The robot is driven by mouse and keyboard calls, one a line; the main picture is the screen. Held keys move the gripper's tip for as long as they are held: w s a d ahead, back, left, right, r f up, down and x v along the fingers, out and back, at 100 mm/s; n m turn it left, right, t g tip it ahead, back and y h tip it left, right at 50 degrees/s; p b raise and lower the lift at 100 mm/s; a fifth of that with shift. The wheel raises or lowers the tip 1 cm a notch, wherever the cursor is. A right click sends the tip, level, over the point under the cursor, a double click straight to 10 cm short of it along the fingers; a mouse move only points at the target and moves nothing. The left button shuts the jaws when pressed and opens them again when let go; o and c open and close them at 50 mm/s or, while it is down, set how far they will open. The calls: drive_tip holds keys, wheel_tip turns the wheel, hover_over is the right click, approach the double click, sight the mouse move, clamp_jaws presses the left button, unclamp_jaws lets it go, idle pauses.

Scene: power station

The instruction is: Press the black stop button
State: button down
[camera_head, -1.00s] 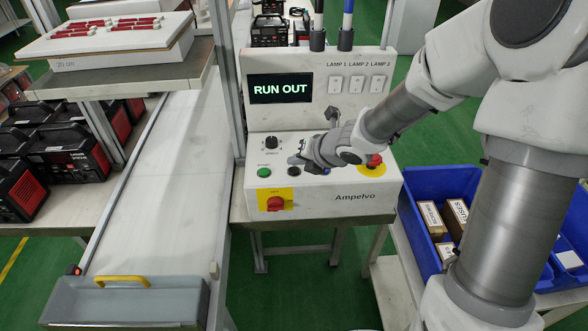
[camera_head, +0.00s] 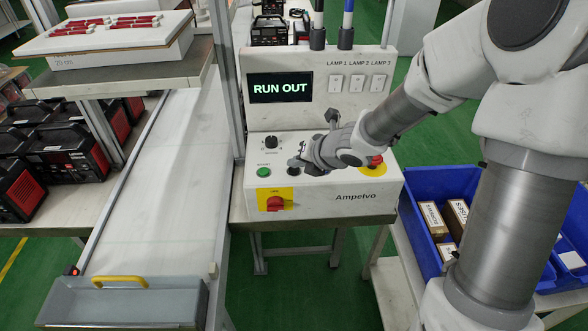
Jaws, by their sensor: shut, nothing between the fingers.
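The control box (camera_head: 350,205) stands on a bench in the middle of the view. On its top face, the black stop button (camera_head: 293,171) shows just right of the green start button (camera_head: 264,172). My gripper (camera_head: 296,162) is shut and empty, its tip over or against the far edge of the black button. I cannot tell whether it touches. The button's far part is hidden by the gripper. The screen (camera_head: 281,88) reads RUN OUT.
A black knob (camera_head: 271,142) lies behind the start button. A red switch on a yellow plate (camera_head: 276,202) is on the front face. A red emergency button (camera_head: 375,162) is right of my gripper. A blue crate (camera_head: 430,187) with boxes stands at right; a white conveyor (camera_head: 160,190) at left.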

sight(297, 172)
drive_tip(key=shift+f+b, duration=0.4)
drive_tip(key=shift+f, duration=0.05)
idle(0.3)
drive_tip(key=shift+r, duration=0.15)
drive_tip(key=shift+r+p, duration=0.7)
drive_tip(key=shift+p, duration=0.05)
drive_tip(key=shift+r, duration=0.1)
wheel_tip(297, 172, up, 5)
drive_tip(key=p, duration=0.5)
idle(0.5)
